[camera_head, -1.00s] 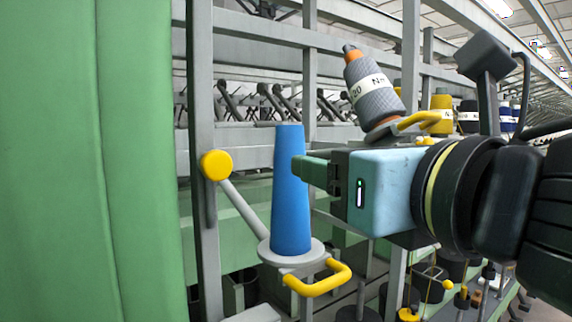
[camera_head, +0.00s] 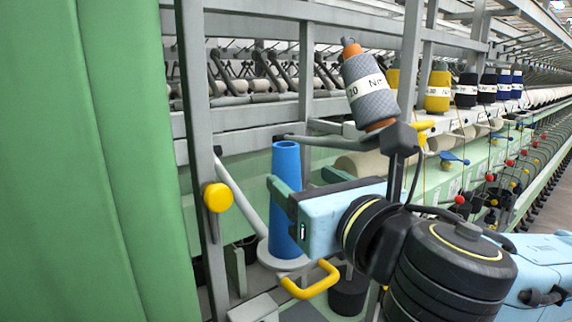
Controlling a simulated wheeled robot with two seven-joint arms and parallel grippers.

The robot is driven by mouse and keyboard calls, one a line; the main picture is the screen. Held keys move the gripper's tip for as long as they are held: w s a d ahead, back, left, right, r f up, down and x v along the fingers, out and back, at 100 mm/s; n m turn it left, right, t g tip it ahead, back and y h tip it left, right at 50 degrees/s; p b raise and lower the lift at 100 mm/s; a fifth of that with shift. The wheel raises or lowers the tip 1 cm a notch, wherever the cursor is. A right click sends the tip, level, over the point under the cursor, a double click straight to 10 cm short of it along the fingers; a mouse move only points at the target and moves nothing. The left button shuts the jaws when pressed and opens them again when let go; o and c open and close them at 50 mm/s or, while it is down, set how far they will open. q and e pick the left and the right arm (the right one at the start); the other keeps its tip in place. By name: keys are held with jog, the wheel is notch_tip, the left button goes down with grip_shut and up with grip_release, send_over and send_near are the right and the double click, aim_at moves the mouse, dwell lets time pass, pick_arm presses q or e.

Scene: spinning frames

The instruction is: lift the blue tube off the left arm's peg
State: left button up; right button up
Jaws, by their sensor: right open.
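The blue tube (camera_head: 285,157) stands upright on the round grey plate (camera_head: 266,263) of the left arm, a slanted grey bar with a yellow knob (camera_head: 218,197) and a yellow handle (camera_head: 312,284). The peg is hidden inside the tube. My right gripper (camera_head: 296,175) is open at the tube's middle height, coming from the right. Its near green finger crosses in front of the tube; the far finger shows just right of it. I cannot tell whether either finger touches the tube. My left gripper is not in view.
A grey yarn bobbin (camera_head: 368,90) sits tilted on another arm, above and behind my right gripper. A grey upright post (camera_head: 203,130) and a green panel (camera_head: 85,160) stand to the left. Several yarn packages line the frame at the back right.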

aim_at(292, 178)
jog(key=shift+w+a+p, duration=0.15)
jog(key=shift+w+p, duration=0.15)
jog(key=shift+p, duration=0.05)
jog(key=x, duration=0.1)
jog(key=p+x, duration=0.1)
jog(key=x, duration=0.3)
jog(key=shift+a+f+p, duration=0.25)
jog(key=shift+f+p, duration=0.05)
jog(key=c, duration=1)
